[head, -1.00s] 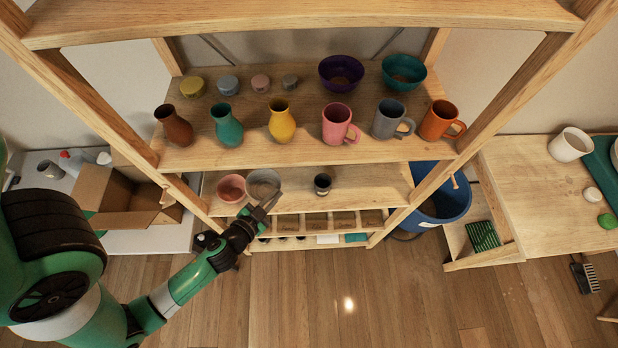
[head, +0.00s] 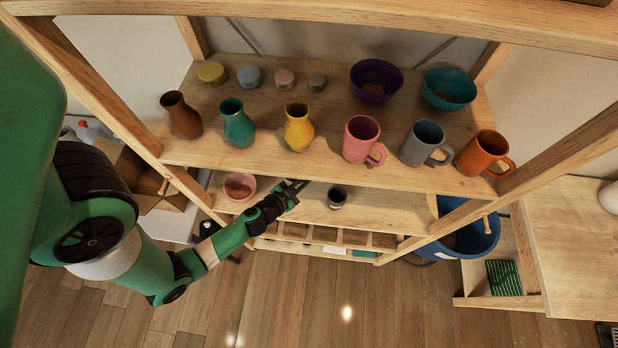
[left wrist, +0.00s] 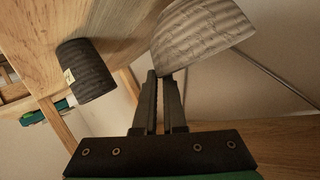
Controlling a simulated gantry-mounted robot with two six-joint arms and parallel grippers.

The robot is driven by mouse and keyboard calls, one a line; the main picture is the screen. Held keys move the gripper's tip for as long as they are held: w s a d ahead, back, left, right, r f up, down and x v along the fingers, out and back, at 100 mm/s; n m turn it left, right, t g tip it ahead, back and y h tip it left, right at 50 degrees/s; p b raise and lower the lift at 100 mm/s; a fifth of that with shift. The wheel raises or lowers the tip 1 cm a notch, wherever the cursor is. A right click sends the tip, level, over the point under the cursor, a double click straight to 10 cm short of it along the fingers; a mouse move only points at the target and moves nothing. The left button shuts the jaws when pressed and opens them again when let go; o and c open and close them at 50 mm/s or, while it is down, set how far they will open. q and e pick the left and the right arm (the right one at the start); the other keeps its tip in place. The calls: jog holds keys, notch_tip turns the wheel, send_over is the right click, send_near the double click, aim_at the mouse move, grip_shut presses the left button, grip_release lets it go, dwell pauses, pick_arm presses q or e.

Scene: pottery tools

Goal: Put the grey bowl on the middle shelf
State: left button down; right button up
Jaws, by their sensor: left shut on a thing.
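The grey bowl (left wrist: 200,38) shows in the left wrist view as a grey, ridged bowl, tilted in the picture. My left gripper (left wrist: 160,76) is shut on its rim. In the head view my left gripper (head: 296,185) reaches in at the front of the shelf (head: 390,209) below the vases and mugs. The bowl is out of sight there, behind the edge of the upper shelf (head: 330,176). Whether it touches a shelf I cannot tell. My right gripper is not in view.
A pink bowl (head: 240,187) stands left of my gripper and a dark cup (head: 337,197) right of it; the cup also shows in the left wrist view (left wrist: 88,72). The upper shelf holds vases, mugs, lidded pots and two bowls. Drawer compartments (head: 325,234) lie below.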

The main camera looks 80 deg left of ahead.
pick_arm(q)
jog(key=f+b, duration=0.3)
jog(key=f, duration=0.1)
jog(key=shift+w+a+b, duration=0.3)
jog(key=shift+a+b, duration=0.05)
jog(key=shift+a, duration=0.05)
jog(key=shift+s+d+f, duration=0.1)
jog(key=shift+d+f, duration=0.05)
jog(key=shift+s+d, duration=0.1)
jog(key=shift+r, duration=0.2)
jog(key=shift+f, duration=0.2)
jog(key=c, duration=1)
grip_release()
jog(key=shift+r, duration=0.15)
